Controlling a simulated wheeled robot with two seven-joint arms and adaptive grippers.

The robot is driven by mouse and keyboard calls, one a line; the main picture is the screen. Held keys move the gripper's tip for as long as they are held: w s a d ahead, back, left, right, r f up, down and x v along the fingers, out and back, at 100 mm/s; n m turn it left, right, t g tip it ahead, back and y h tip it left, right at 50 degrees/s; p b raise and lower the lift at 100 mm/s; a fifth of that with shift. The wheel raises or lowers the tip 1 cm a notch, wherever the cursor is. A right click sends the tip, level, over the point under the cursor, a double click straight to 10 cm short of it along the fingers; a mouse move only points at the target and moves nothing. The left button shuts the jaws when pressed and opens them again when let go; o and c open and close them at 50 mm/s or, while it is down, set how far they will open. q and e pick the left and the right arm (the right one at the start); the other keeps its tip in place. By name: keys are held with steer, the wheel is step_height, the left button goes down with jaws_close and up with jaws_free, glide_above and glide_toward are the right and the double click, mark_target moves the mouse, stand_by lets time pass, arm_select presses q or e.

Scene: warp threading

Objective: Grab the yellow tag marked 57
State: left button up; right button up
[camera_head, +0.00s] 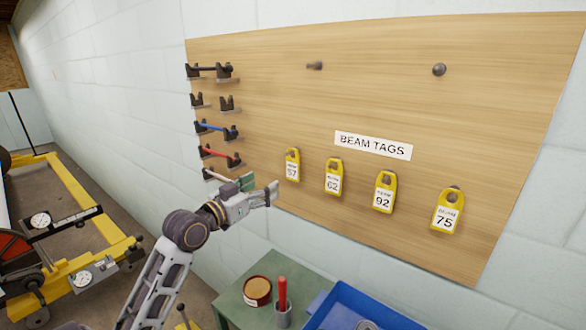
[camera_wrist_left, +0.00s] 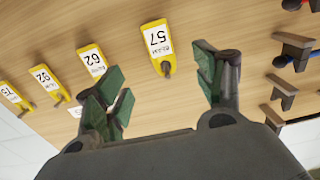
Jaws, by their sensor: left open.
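The yellow tag marked 57 (camera_head: 292,166) hangs on the wooden board, leftmost in the row of tags. In the left wrist view the tag marked 57 (camera_wrist_left: 157,42) appears upside down, ahead of the gap between the fingers and apart from them. My left gripper (camera_head: 260,187) is open and empty, just left of and below this tag in the head view. In the left wrist view its green-padded fingers (camera_wrist_left: 160,82) are spread wide. My right gripper is not in view.
Yellow tags marked 62 (camera_head: 333,178), 92 (camera_head: 384,193) and 75 (camera_head: 446,213) hang to the right. Small racks with coloured rods (camera_head: 216,129) are mounted at the board's left. Below stands a green table (camera_head: 236,305) with a red-handled tool (camera_head: 283,291) and a blue bin (camera_head: 345,307).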

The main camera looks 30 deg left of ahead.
arm_select(q)
steer(key=shift+w+a, duration=0.1)
steer(key=shift+w, duration=0.05)
steer(key=p, duration=0.2)
glide_toward(292, 167)
steer(key=shift+w, duration=1.8)
steer(key=shift+w+f, duration=0.1)
steer(key=shift+f, duration=0.1)
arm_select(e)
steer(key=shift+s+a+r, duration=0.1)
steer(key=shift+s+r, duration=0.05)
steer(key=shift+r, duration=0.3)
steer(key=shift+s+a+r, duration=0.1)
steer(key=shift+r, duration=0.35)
arm_select(q)
steer(key=shift+w, duration=0.15)
steer(key=shift+w+r+p, duration=0.3)
steer(key=shift+w+p, duration=0.05)
steer(key=shift+w, duration=0.5)
steer(key=shift+w+d+p, duration=0.1)
steer(key=shift+w+p, duration=0.1)
steer(key=shift+w, duration=0.45)
steer(key=shift+w+d+p, duration=0.15)
steer(key=shift+w+p, duration=0.05)
steer(key=shift+w, duration=0.75)
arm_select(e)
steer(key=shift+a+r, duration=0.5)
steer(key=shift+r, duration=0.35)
